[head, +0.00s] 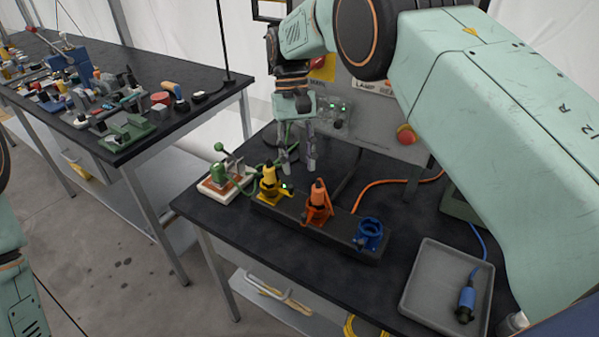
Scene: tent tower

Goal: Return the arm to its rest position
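My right arm reaches in from the right. Its gripper (299,166) points down above the back of the dark table (240,242), behind the socket strip (343,238). Its two fingers are apart, with nothing between them. The strip carries a yellow plug (270,181), an orange plug (318,204) and a blue socket (369,234) with an open top. A blue plug (466,302) with a blue cable lies in the grey tray (420,290). Part of my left arm shows at the left edge; its gripper is out of the picture.
A green lever switch (221,172) stands at the table's left end. Behind the gripper, a grey panel (371,122) has lit green lamps and a red button (406,134). A second table (183,78) at left is crowded with parts. Front left tabletop is clear.

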